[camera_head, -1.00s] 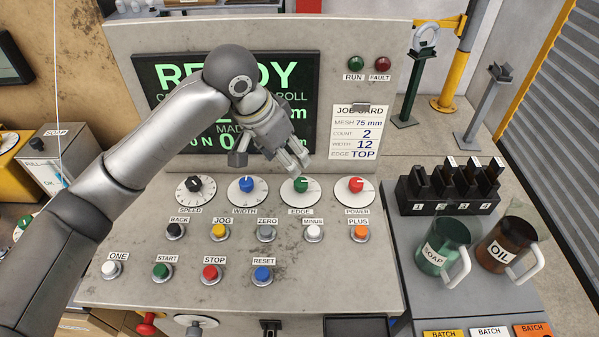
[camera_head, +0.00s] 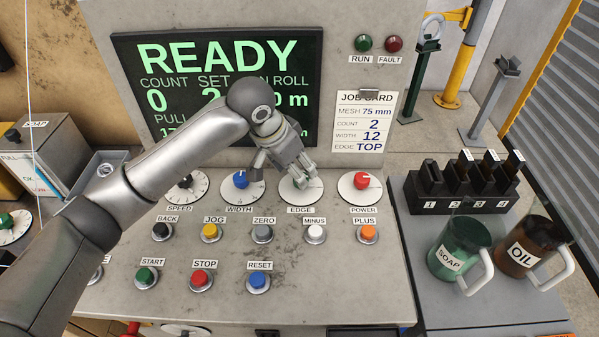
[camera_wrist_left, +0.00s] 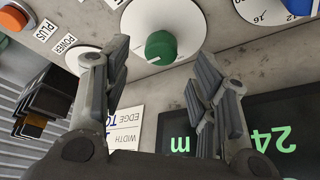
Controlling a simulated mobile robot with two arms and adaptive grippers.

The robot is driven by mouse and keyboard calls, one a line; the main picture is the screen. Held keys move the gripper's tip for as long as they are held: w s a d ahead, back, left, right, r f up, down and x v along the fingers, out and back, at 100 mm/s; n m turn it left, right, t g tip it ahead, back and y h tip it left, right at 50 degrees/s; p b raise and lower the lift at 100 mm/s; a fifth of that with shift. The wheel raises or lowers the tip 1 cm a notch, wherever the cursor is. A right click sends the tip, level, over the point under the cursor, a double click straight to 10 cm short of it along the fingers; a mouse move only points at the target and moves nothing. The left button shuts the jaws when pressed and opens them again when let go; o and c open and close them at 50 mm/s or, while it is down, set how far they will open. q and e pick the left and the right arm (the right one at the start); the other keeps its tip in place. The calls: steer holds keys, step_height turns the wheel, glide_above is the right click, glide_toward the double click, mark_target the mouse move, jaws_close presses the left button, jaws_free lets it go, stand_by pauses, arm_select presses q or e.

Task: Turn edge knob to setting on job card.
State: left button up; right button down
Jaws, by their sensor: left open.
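The edge knob is green on a white round dial; in the head view only the dial (camera_head: 312,190) shows around my gripper. In the left wrist view the green knob (camera_wrist_left: 160,46) shows between and beyond my fingers, not touched as far as I can see. My left gripper (camera_head: 302,172) is open, its fingers pointing at the edge dial; it also shows in the left wrist view (camera_wrist_left: 160,85). The job card (camera_head: 365,125) reads mesh 75 mm, count 2, width 12, edge TOP. My right gripper is not in view.
The blue width knob (camera_head: 241,180) is left of the edge dial and the red power knob (camera_head: 361,181) right of it. Several push buttons, such as zero (camera_head: 263,233), lie below. The green soap jug (camera_head: 459,247) and brown oil jug (camera_head: 531,245) stand at right.

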arm_select(q)
steer(key=shift+x, duration=2.25)
steer(key=shift+w, duration=0.1)
steer(key=shift+c, duration=0.3)
steer(key=c, duration=0.9)
steer(key=shift+r+n+p, duration=0.25)
steer(key=shift+n+p, duration=0.05)
steer(key=shift+p, duration=0.65)
steer(key=shift+c, duration=0.2)
steer(key=n+y+p, duration=0.1)
steer(key=n+p, duration=0.2)
steer(key=p, duration=0.1)
steer(key=n+t+y+p, duration=0.1)
steer(key=n+p, duration=0.2)
steer(key=p, duration=0.1)
steer(key=shift+d, duration=0.2)
steer(key=shift+f+n+y+p, duration=0.15)
steer(key=shift+n+y+p, duration=0.45)
steer(key=shift+n+p, duration=0.6)
